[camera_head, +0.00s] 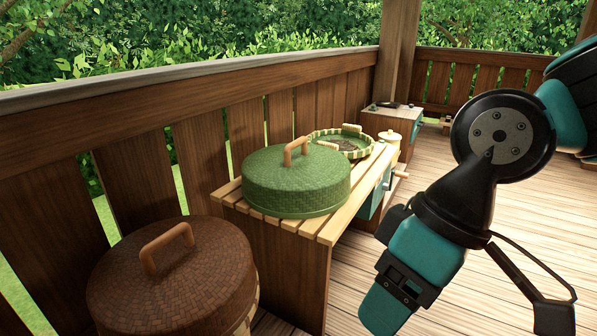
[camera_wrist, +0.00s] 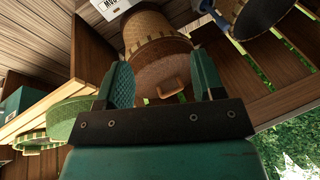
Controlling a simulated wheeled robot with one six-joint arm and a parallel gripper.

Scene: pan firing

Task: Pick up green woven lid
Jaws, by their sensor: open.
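The green woven lid (camera_head: 300,190) is a round dome with a tan arched handle (camera_head: 296,151). It rests on a slatted wooden bench (camera_head: 338,221) in the middle of the head view. In the wrist view a green edge that looks like this lid (camera_wrist: 66,117) shows at the left, outside the fingers. My gripper (camera_wrist: 163,82) is open and empty, its two teal fingers spread apart. A brown woven lid with a tan handle (camera_wrist: 172,87) shows beyond and between them. My fingertips cannot be made out in the head view.
The brown woven lid (camera_head: 172,285) sits on a basket at the lower left. Behind the green lid is a round tray with a striped rim (camera_head: 370,152), and a small cream pot (camera_head: 389,143) stands beside it. A wooden railing (camera_head: 225,110) runs along the left.

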